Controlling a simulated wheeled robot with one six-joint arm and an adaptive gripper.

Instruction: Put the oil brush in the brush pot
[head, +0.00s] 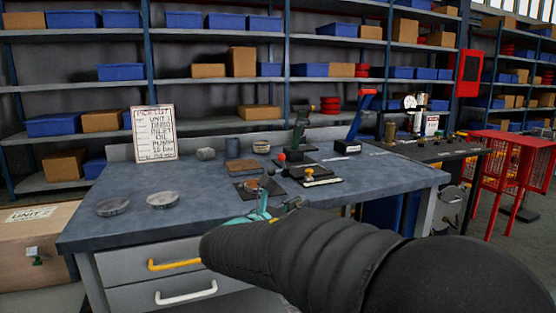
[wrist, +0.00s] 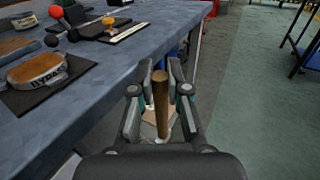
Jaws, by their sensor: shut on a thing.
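The oil brush (wrist: 161,103) shows in the wrist view as a brown wooden handle standing between my fingers; I cannot make out its bristles. My gripper (wrist: 161,75) is shut on this handle, beyond the bench's edge in the wrist view. In the head view my gripper (head: 264,205) is at the bench's front edge, partly hidden behind my dark arm. I cannot tell for sure which vessel is the brush pot. A small tan round pot (head: 261,147) and a grey cylinder (head: 206,154) stand at the back of the bench.
The blue-grey bench (head: 120,180) holds two round metal discs (head: 163,199), a pick list sign (head: 153,134) and lever stands (head: 300,140). A BYPASS block (wrist: 37,70) lies left of my gripper. A darker bench (head: 430,150) and red cage (head: 500,170) are right.

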